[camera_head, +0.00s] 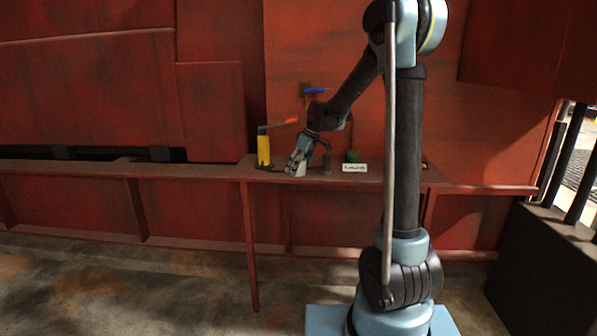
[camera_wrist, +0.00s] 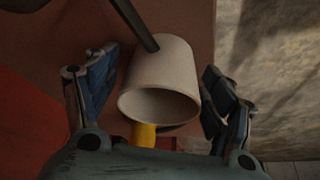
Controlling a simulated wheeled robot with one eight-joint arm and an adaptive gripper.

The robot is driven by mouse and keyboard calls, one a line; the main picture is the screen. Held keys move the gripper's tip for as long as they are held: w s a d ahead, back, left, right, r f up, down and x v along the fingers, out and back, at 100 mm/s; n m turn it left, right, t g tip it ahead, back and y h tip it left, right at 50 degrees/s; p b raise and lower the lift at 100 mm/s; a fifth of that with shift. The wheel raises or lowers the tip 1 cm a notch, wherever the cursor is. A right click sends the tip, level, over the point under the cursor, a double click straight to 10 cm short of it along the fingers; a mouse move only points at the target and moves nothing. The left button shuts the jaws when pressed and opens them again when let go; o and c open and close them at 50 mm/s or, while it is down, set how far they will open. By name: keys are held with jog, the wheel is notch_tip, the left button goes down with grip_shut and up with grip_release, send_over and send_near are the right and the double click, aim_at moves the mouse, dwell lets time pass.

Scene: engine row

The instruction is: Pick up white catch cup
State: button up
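The white catch cup (camera_wrist: 162,75) fills the middle of the wrist view, with its round mouth toward the camera. In the head view the cup (camera_head: 299,170) shows as a small pale shape on the red ledge, partly hidden by my gripper (camera_head: 297,158). In the wrist view my gripper (camera_wrist: 161,62) is open, with one blue-and-black finger on each side of the cup. A narrow gap shows between the cup and each finger. The cup's contact with the ledge is not clear.
A dark rod (camera_wrist: 136,22) ends against the cup's far part in the wrist view. A blue handle (camera_head: 316,90) is on the wall.

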jog(key=c, duration=0.9)
jog(key=shift+o, duration=0.2)
